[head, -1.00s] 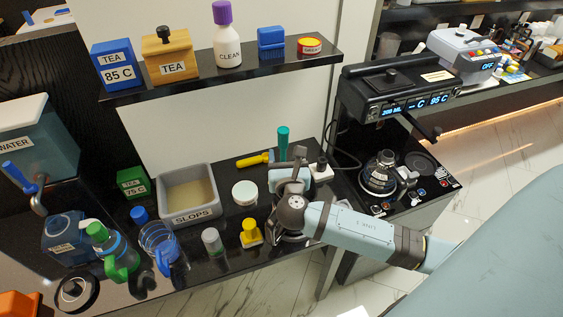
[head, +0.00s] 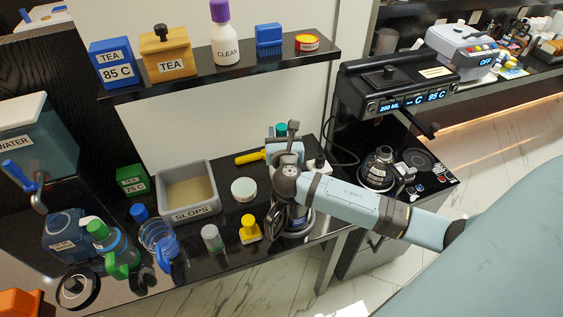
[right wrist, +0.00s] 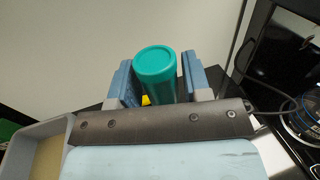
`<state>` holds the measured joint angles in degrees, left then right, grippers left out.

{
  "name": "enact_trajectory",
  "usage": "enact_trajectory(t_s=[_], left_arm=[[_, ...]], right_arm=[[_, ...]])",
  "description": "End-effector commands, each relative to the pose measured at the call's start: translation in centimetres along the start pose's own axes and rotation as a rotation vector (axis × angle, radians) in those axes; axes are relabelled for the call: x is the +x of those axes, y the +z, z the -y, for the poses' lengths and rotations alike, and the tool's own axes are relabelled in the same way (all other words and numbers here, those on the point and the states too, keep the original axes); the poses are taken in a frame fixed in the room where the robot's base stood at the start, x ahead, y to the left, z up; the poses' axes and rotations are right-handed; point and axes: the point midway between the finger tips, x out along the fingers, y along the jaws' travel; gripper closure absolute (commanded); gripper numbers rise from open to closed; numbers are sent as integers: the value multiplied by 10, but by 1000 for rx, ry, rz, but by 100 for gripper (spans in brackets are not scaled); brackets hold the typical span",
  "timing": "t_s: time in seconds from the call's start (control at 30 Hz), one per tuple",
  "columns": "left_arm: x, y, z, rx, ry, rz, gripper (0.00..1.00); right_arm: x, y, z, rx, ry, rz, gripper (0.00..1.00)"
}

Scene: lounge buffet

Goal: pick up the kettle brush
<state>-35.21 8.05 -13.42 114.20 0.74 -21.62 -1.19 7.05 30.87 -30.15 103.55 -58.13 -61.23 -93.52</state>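A teal upright cylinder, which looks like the handle of the kettle brush, shows in the right wrist view (right wrist: 157,72) and, mostly hidden, in the head view (head: 281,129). My right gripper (right wrist: 160,85) has one blue finger on each side of the handle. A narrow gap shows at the right finger, so the fingers look open around it. In the head view my right gripper (head: 285,143) covers the handle's lower part. The brush's lower end is hidden. My left gripper is not in view.
A yellow-handled tool (head: 250,158) lies beside my right gripper. The slops bin (head: 190,212), a round white-topped tub (head: 244,189) and a yellow-handled item (head: 250,230) stand to the left. A glass kettle (head: 379,168) is right. A loaded shelf (head: 225,68) runs above.

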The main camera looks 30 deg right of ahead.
Motion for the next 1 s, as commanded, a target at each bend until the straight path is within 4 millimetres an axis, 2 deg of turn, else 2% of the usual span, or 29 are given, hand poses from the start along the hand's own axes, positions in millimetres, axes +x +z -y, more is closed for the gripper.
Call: enact_trajectory(t_s=[0.03, 0.13, 0.17, 0.47, 0.57, 0.83, 1.0], left_arm=[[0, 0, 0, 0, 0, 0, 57], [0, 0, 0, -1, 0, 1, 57], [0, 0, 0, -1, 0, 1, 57], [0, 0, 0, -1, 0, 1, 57], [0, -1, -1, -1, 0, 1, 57], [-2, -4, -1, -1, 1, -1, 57], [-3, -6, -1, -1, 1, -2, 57]], right_arm=[[0, 0, 0, 0, 0, 0, 67], [0, 0, 0, 0, 0, 0, 90], [0, 0, 0, 0, 0, 0, 91], [0, 5, 0, 1, 0, 2, 91], [0, 18, 0, 3, 0, 2, 91], [0, 73, 0, 4, 0, 3, 91], [0, 96, 0, 2, -3, 3, 91]])
